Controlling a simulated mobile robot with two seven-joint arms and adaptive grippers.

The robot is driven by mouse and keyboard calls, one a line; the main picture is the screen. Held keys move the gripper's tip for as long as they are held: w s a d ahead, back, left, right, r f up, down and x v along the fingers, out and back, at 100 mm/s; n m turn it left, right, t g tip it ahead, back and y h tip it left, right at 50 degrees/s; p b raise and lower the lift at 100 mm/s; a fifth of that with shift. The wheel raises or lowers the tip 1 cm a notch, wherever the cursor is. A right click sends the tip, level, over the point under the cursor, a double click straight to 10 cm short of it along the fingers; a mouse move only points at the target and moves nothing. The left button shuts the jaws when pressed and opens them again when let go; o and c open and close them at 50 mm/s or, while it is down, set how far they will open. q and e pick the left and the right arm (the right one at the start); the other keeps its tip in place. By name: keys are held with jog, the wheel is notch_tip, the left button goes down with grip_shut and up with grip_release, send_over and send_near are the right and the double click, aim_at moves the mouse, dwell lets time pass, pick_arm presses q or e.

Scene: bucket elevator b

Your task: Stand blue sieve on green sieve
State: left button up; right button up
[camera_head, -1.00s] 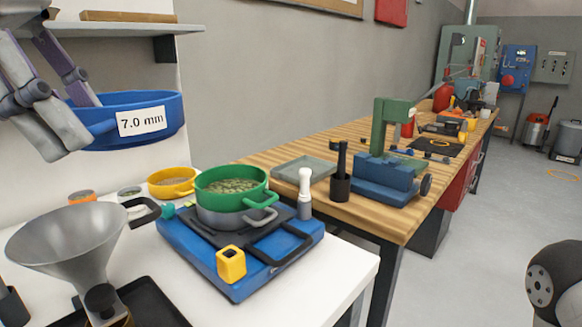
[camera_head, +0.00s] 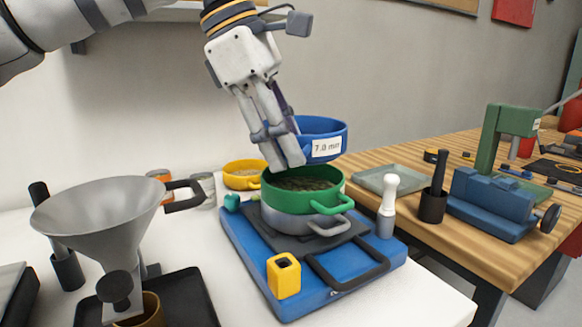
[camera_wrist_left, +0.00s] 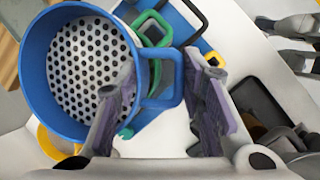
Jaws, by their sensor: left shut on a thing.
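The blue sieve (camera_head: 322,130), labelled 7.0 mm, is held in the air behind and above the green sieve. It also shows in the left wrist view (camera_wrist_left: 36,70), with its perforated metal bottom visible. My left gripper (camera_head: 288,162) is shut on the blue sieve's handle; the handle (camera_wrist_left: 172,80) shows between the fingers in the left wrist view. The green sieve (camera_head: 290,200) holds grainy greenish material and sits on a grey pan (camera_head: 300,222) on the blue shaker base (camera_head: 262,275). The fingers hide part of the green sieve's back rim from the head.
A yellow sieve (camera_head: 240,176) stands behind on the white table. A steel funnel (camera_head: 100,205) is at left. A yellow block (camera_head: 284,276) is on the base's front. A white-handled tool (camera_head: 388,205) stands at right, near the wooden bench (camera_head: 410,210).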

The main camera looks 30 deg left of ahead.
pick_arm(q)
notch_tip(320, 180, down, 3)
jog(key=shift+w+f, duration=0.1)
jog(key=shift+f, duration=0.5)
jog(key=o, duration=1.3)
jog(key=shift+c, duration=0.2)
